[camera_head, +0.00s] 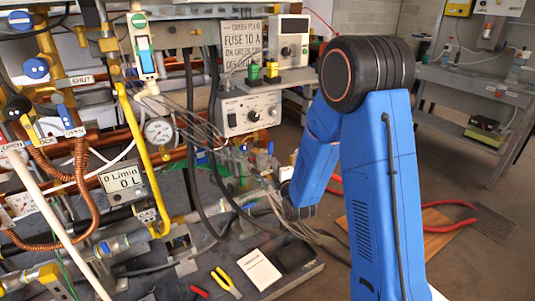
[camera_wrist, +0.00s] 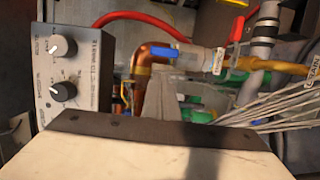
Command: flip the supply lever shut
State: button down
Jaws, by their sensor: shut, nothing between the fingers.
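In the wrist view a valve with a blue lever (camera_wrist: 192,56) sits on a copper pipe (camera_wrist: 153,55). The lever lies roughly along the pipe, and I cannot read the tag beside it, so I cannot confirm it is the supply lever. A red lever (camera_wrist: 236,32) stands upright to its right. My gripper (camera_wrist: 166,84) shows as a grey wedge, shut and empty. In the picture its tip is just below the blue lever; I cannot tell whether they touch. In the head view my arm hides the gripper's tip.
A grey control box (camera_head: 250,112) with knobs stands close by; it also shows left in the wrist view (camera_wrist: 75,65). Loose grey cables (camera_wrist: 275,105) hang at right. Pliers (camera_head: 227,283) and a notepad (camera_head: 259,270) lie on the bench front.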

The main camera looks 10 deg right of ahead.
aim_at(269, 147)
jog(key=w, duration=1)
jog(key=shift+a, duration=0.35)
dwell(0.3)
jog(key=shift+w+d+r+m, duration=0.1)
jog(key=shift+d+r+m, duration=0.05)
jog(key=shift+d+m, duration=0.3)
jog(key=shift+w+d+r+m, duration=0.15)
jog(key=shift+d+m, duration=0.15)
jog(key=shift+m, duration=0.25)
jog(key=w+d+f+m+g+y, duration=0.3)
jog(key=d+f+m, duration=0.2)
jog(key=d+m, duration=0.4)
jog(key=m, duration=0.3)
jog(key=shift+f, duration=0.2)
jog(key=shift+s+d+f, duration=0.1)
jog(key=shift+d, duration=0.05)
